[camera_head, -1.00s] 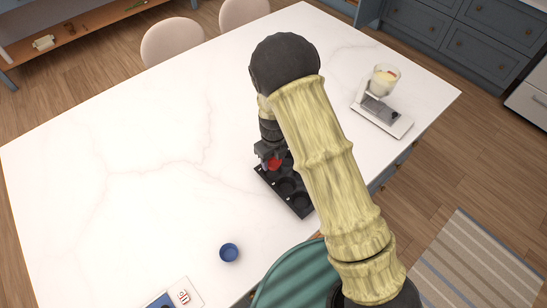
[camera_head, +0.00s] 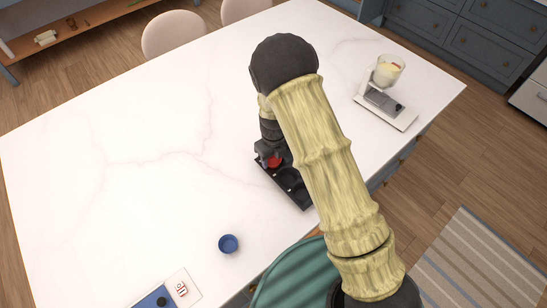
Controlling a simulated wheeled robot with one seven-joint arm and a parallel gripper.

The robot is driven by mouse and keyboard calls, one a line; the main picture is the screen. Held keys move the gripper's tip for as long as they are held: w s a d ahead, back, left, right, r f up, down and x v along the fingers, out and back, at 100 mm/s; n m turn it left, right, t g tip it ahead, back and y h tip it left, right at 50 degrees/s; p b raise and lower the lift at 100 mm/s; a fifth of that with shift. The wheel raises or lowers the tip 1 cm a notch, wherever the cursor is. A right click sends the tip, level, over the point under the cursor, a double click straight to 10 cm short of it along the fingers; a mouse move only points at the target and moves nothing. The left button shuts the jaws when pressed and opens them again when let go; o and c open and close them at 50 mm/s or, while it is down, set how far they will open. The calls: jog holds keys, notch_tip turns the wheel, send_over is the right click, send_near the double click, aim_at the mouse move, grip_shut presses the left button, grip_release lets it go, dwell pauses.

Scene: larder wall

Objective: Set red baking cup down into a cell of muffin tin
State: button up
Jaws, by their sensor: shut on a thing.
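The red baking cup (camera_head: 274,161) is at the far-left end of the dark muffin tin (camera_head: 299,200), partly covered by my gripper. My gripper (camera_head: 267,161) points down over that end of the tin and is shut on the red cup. The cup looks low, at about the tin's top, but I cannot tell whether it touches the cell. Part of the tin is hidden behind my arm. Cells nearer the front show dark and empty.
A blue cup (camera_head: 228,244) stands alone on the white countertop (camera_head: 120,150). A teal chair (camera_head: 290,278) is at the front edge. The counter left of the tin is clear.

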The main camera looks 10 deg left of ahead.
jog(key=shift+s+d+f, duration=0.2)
jog(key=shift+d+f, duration=0.35)
jog(key=shift+f, duration=0.25)
jog(key=o, duration=0.9)
jog(key=shift+o, duration=0.8)
jog(key=shift+w+d, duration=0.15)
jog(key=shift+a, duration=0.2)
jog(key=shift+a+r, duration=0.2)
jog(key=shift+r, duration=0.15)
notch_tip(320, 180, up, 18)
jog(key=b, duration=0.2)
